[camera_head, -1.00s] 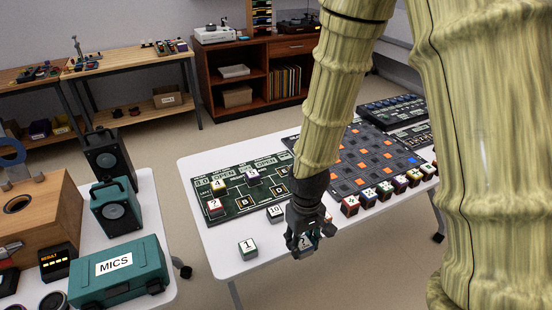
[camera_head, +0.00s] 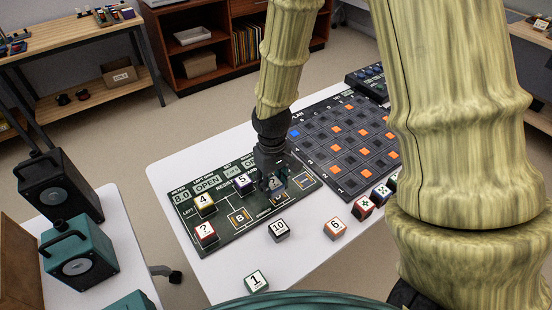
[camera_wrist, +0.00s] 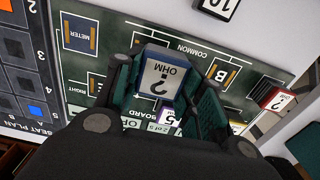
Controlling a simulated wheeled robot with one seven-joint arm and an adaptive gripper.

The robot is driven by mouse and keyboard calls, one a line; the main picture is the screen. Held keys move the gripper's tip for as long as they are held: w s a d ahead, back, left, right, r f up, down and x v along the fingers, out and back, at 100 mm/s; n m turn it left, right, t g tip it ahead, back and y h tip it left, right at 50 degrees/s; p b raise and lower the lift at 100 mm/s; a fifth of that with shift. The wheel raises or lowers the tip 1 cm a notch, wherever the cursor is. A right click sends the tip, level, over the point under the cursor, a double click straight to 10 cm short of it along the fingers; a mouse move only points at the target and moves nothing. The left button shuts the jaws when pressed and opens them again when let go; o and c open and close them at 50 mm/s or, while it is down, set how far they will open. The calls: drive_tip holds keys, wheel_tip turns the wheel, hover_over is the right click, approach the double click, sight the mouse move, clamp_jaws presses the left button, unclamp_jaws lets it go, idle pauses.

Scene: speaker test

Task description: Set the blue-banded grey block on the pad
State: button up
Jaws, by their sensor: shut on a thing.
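My gripper (camera_head: 274,186) is shut on a grey block marked "? OHM" (camera_wrist: 160,76), which shows a blue edge in the wrist view. In the head view the block is mostly hidden by my fingers. It is over the right part of the dark green board (camera_head: 213,239); I cannot tell whether it touches the board. The board has outlined pads: one marked B (camera_head: 240,217), which also shows in the wrist view (camera_wrist: 221,76), a METER pad (camera_wrist: 80,34) and a RIGHT pad (camera_wrist: 96,84).
On the board stand a yellow-banded 4 block (camera_head: 204,204), a purple-banded 5 block (camera_head: 243,183) and a red-banded "?" block (camera_head: 206,233). Blocks 10 (camera_head: 279,230), 6 (camera_head: 335,228) and 1 (camera_head: 256,281) stand on the white table. A button panel (camera_head: 345,150) lies to the right.

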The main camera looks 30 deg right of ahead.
drive_tip(key=w+d, duration=0.2)
drive_tip(key=w, duration=0.1)
drive_tip(key=w+d+p, duration=0.1)
drive_tip(key=w+d, duration=0.1)
drive_tip(key=w, duration=0.2)
drive_tip(key=w+d+f+p, duration=0.1)
drive_tip(key=w+d, duration=0.2)
drive_tip(key=shift+w+f, duration=0.1)
drive_tip(key=shift+w, duration=0.15)
drive_tip(key=shift+f+p, duration=0.4)
drive_tip(key=shift+f, duration=1.35)
drive_tip(key=shift+f, duration=0.1)
drive_tip(key=o, duration=1)
drive_tip(key=shift+r+b, duration=0.8)
drive_tip(key=shift+r, duration=5.35)
